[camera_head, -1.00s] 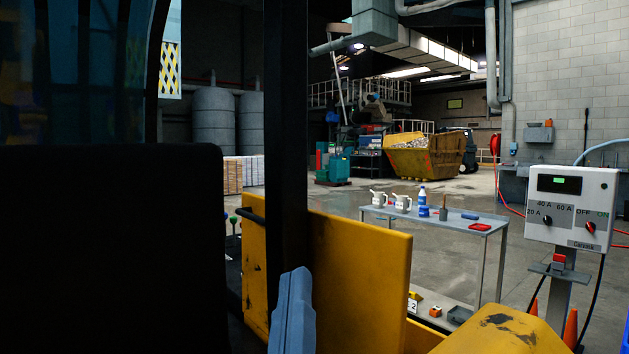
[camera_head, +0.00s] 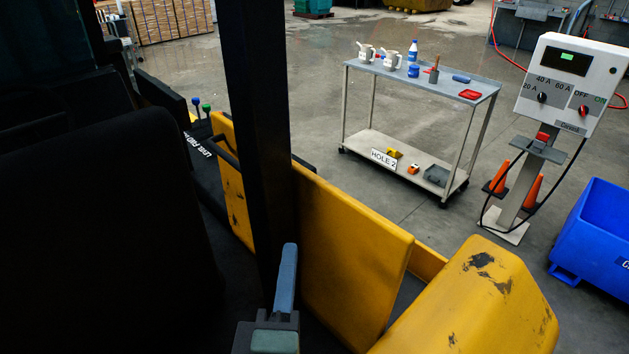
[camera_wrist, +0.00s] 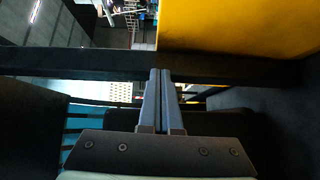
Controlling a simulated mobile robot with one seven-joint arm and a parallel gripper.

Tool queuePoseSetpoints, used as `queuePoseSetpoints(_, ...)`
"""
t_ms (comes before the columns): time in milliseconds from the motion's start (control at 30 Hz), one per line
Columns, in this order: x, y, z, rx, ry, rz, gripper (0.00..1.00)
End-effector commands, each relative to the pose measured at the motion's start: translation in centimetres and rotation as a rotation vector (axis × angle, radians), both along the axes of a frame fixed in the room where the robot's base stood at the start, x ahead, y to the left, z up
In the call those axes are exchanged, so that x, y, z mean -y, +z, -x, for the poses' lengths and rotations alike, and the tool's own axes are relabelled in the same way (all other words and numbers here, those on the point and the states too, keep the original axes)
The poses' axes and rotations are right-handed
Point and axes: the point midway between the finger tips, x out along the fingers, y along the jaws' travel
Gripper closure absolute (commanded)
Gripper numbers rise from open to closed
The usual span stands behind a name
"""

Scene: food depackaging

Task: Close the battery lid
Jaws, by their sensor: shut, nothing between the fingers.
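The battery lid appears to be the yellow upright panel (camera_head: 352,262) of the truck, standing open behind a black post. A yellow panel also fills the top right of the wrist view (camera_wrist: 240,25). My gripper (camera_head: 288,248) is low in the middle of the head view, just left of the panel's near face, with its fingers pointing up in the picture. In the wrist view my gripper (camera_wrist: 160,72) shows its two grey fingers pressed together with nothing between them. Whether the fingers touch the panel is not clear.
The black post (camera_head: 262,140) stands close beside my gripper. A scuffed yellow cover (camera_head: 480,305) is at the lower right. Beyond are a grey cart (camera_head: 362,145), a charger box (camera_head: 570,80), orange cones (camera_head: 533,190) and a blue bin (camera_head: 597,225). Open floor lies between.

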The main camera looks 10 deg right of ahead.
Motion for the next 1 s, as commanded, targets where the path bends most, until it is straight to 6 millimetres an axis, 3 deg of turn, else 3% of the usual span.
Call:
queuePoseSetpoints(500, 1.6, 0.1, -9.1, 0.002, -0.002, -0.003, 1.00)
queuePoseSetpoints(700, 3.9, 0.0, -10.7, 0.002, -0.002, -0.004, 1.00)
queuePoseSetpoints(1000, 4.8, -0.3, -11.3, 0.004, -0.001, -0.003, 1.00)
